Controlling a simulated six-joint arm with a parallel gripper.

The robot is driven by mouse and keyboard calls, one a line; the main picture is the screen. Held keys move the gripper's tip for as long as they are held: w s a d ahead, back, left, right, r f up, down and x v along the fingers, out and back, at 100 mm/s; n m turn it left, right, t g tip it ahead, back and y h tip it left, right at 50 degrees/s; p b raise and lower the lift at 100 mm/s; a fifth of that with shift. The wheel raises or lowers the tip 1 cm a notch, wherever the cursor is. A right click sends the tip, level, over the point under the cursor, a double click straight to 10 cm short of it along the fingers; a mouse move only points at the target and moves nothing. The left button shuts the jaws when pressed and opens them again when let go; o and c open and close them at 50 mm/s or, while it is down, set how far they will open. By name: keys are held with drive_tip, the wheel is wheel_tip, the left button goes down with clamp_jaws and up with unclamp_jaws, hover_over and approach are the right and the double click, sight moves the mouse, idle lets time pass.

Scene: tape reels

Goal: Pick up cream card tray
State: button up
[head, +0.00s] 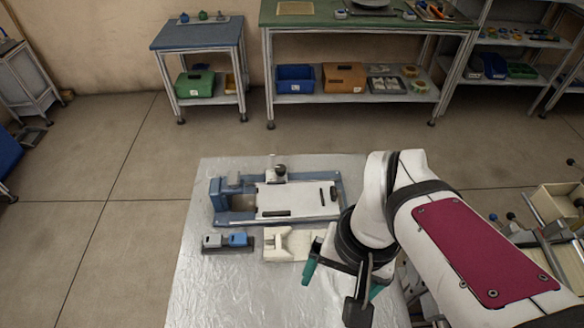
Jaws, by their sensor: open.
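The cream card tray (292,250) lies on the silvery table in the head view, in front of a blue and white fixture. A raised cream part stands at its left end. My gripper (342,281) is just right of and nearer than the tray, with its teal-tipped fingers apart. Its left finger is close to the tray's right end in the picture. Whether they touch is unclear. The gripper and arm may hide part of the tray's right end.
The blue fixture (222,214) with a white plate (290,200) stands behind the tray. A dark holder with grey and blue blocks (238,240) sits to its left. The silvery table (225,295) is bare at the front left. Shelves stand far behind.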

sight(297, 243)
drive_tip(key=w+f+n+h, duration=0.1)
drive_tip(key=w+f+n, duration=0.15)
drive_tip(key=w, duration=0.75)
drive_tip(key=w+f+n, duration=0.2)
drive_tip(key=w+f, duration=0.2)
drive_tip(key=w, duration=0.5)
drive_tip(key=f, duration=0.5)
drive_tip(key=d+f, duration=0.1)
drive_tip(key=f, duration=0.9)
drive_tip(key=shift+d+f, duration=0.15)
clamp_jaws()
